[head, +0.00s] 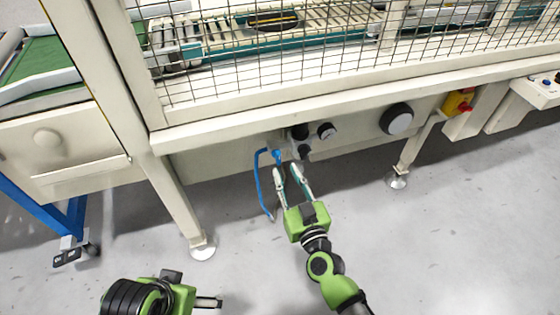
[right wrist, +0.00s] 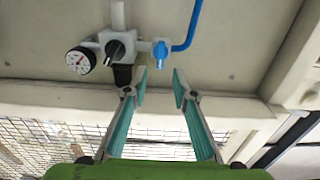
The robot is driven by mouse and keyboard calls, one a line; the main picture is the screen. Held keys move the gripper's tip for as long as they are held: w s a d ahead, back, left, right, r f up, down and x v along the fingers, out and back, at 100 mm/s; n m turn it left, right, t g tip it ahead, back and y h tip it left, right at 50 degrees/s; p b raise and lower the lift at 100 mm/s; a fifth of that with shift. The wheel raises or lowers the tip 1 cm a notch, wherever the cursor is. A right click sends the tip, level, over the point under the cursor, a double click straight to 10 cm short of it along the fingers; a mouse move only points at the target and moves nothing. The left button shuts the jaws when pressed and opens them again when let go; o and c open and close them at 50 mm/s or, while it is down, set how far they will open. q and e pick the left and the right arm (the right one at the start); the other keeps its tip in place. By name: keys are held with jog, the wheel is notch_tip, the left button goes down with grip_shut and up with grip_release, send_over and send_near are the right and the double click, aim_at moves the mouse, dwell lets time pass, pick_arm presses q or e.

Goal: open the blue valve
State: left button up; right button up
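The blue valve (head: 277,153) is a small blue knob under the front beam of the machine, with a blue hose (head: 259,185) curving down from beside it. In the right wrist view the valve (right wrist: 160,52) sits at the right end of a white fitting. My right gripper (head: 288,168) is open and empty, just below the valve in the head view. In the right wrist view its two fingertips (right wrist: 160,82) are apart, with the valve above the gap; no contact shows. My left gripper (head: 208,302) is partly in view at the bottom, and its opening cannot be made out.
A round gauge (right wrist: 80,60) and a black knob (right wrist: 115,49) are close beside the valve. A wire mesh guard (head: 300,50) rises above the beam. A machine leg (head: 175,200) stands left of the hose. The grey floor (head: 450,230) is clear at right.

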aim_at(279, 158)
jog(key=b+x, duration=0.1)
jog(key=x, duration=0.5)
grip_shut()
